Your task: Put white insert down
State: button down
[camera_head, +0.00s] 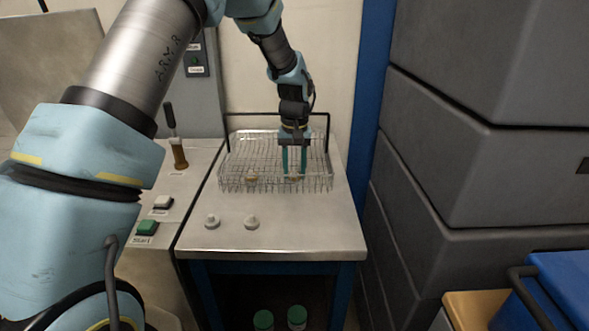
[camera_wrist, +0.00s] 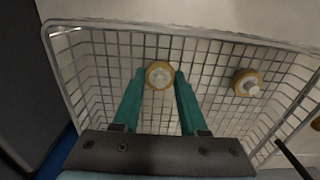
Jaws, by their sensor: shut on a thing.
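My gripper (camera_head: 294,174) points down into a wire basket (camera_head: 230,172) on the metal table. Its green fingers are shut on a white insert with a yellowish rim (camera_wrist: 159,75), low over the basket's mesh floor. Whether it touches the mesh is hard to tell. A second, similar insert (camera_head: 252,177) sits apart on the basket floor, left of my gripper in the head view; it also shows at the right in the wrist view (camera_wrist: 247,83). Two small white pieces (camera_head: 212,221) (camera_head: 251,222) stand on the table in front of the basket.
The basket has raised wire walls (camera_wrist: 60,85) and a dark bar handle (camera_head: 275,114) at its back. Grey stacked boxes (camera_head: 470,180) rise at the right.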

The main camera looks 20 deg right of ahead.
aim_at(295, 171)
jog(key=shift+f, duration=0.15)
jog(key=shift+c, duration=2.2)
grip_release()
notch_tip(295, 171, up, 12)
jog(key=b, duration=0.2)
jog(key=a+f+n, duration=0.2)
jog(key=a, duration=1.6)
jog(key=s+a+f+n, duration=0.1)
jog(key=s+a+f, duration=0.1)
jog(key=s+a, duration=0.3)
jog(key=s+a+f+t, duration=0.1)
jog(key=s+a, duration=0.5)
jog(key=a, duration=0.7)
jog(key=shift+a+f+n+t, duration=0.3)
jog(key=shift+a+f+n, duration=0.1)
jog(key=shift+f, duration=0.25)
